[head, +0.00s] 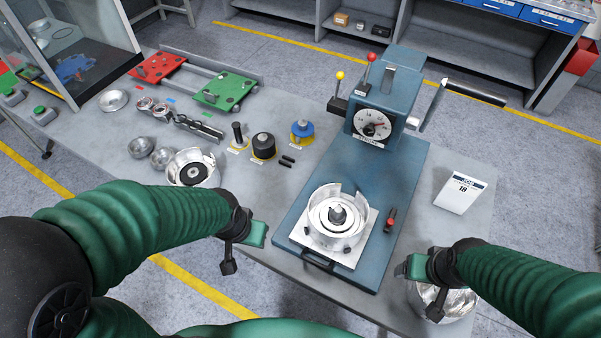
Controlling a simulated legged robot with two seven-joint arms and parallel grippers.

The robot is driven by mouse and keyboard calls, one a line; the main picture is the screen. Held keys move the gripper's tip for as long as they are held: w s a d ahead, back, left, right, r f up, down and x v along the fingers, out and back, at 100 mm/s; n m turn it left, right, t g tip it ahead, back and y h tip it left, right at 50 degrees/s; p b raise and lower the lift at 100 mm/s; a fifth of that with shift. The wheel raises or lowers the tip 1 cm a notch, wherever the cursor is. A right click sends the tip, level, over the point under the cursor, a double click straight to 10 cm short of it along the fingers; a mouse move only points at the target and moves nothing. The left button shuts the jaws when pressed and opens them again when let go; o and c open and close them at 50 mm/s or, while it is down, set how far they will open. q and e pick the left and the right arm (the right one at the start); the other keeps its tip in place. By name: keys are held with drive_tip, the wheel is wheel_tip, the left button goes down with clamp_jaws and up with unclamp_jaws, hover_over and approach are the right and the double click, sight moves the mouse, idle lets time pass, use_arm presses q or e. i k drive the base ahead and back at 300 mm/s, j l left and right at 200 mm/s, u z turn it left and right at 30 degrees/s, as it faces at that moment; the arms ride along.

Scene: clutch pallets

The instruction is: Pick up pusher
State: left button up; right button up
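Three labelled tools stand on the grey table (258,192) left of the press: a slim black one (238,133), a wider black one with a round top (263,147), and a blue one (302,131). I cannot tell for sure which of them is the pusher. My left gripper (244,248) hangs at the front table edge, below and apart from these tools. My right gripper (422,285) is at the front right, over a metal bowl (455,304). Neither gripper's finger gap shows clearly, and I see nothing held.
The blue press (385,92) with dial and levers stands on a blue base (405,180). A metal clutch housing (338,218) sits on it, beside a red-tipped handle (391,218). Red (158,67) and green (225,90) pallets and several metal parts lie left.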

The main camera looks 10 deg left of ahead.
sight(263, 144)
drive_tip(key=i+j, duration=0.1)
drive_tip(key=j, duration=0.3)
drive_tip(key=i+j, duration=0.1)
drive_tip(key=j, duration=0.3)
drive_tip(key=i+j, duration=0.1)
drive_tip(key=j, duration=0.35)
drive_tip(key=i+j, duration=0.1)
drive_tip(key=j, duration=0.3)
drive_tip(key=i+j, duration=0.15)
drive_tip(key=j, duration=0.25)
drive_tip(key=i+j, duration=0.1)
drive_tip(key=j, duration=0.3)
drive_tip(key=i+j, duration=0.1)
drive_tip(key=j, duration=0.3)
